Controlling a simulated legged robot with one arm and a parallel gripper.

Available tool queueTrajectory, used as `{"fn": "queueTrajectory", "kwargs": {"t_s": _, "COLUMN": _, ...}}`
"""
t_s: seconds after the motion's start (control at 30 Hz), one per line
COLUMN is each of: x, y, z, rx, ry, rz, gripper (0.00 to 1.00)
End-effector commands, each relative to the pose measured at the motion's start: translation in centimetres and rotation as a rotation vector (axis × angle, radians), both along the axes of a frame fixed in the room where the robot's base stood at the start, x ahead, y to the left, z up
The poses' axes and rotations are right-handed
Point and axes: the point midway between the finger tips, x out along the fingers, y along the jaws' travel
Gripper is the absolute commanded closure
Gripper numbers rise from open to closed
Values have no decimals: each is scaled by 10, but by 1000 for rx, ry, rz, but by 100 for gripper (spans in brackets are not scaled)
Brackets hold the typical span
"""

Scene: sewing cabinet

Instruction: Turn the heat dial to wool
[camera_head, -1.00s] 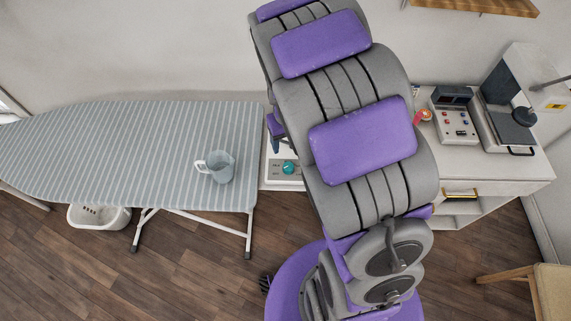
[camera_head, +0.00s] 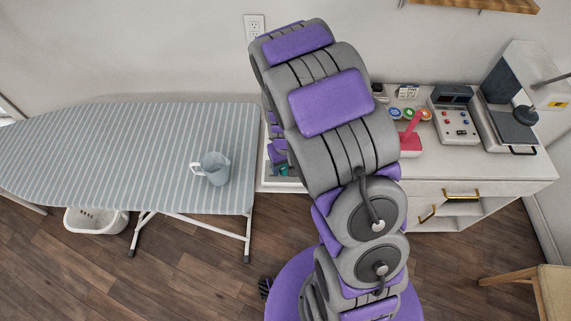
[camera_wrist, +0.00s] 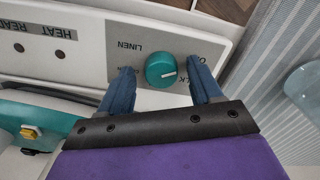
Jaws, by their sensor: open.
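The heat dial (camera_wrist: 161,70) is a round teal knob with a white mark on a grey panel. In the wrist view the mark points to the right side. The upside-down word LINEN shows to its upper left, and partly covered lettering lies to the right. I cannot read the word wool. My gripper (camera_wrist: 162,66) is open, its blue fingers on either side of the dial. I cannot tell whether they touch it. In the head view a bit of the dial (camera_head: 284,171) shows beside my arm, which hides most of its panel.
On the white cabinet (camera_head: 480,175) are a red-based object (camera_head: 410,142), a control box (camera_head: 455,122) and a grey machine (camera_head: 508,125). A HEAT READY label (camera_wrist: 38,27) is on the panel.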

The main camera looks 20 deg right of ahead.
Motion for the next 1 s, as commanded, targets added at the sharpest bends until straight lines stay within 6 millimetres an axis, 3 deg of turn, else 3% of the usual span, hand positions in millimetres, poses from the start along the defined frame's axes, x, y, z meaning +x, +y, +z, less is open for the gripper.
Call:
{"fn": "queueTrajectory", "kwargs": {"t_s": 0.1, "x": 0, "y": 1, "z": 0, "rx": -1, "ry": 0, "rz": 0, "gripper": 37}}
{"fn": "queueTrajectory", "kwargs": {"t_s": 0.67, "x": 0, "y": 1, "z": 0, "rx": -1, "ry": 0, "rz": 0, "gripper": 90}}
{"fn": "queueTrajectory", "kwargs": {"t_s": 1.0, "x": 0, "y": 1, "z": 2, "rx": -1, "ry": 0, "rz": -46, "gripper": 91}}
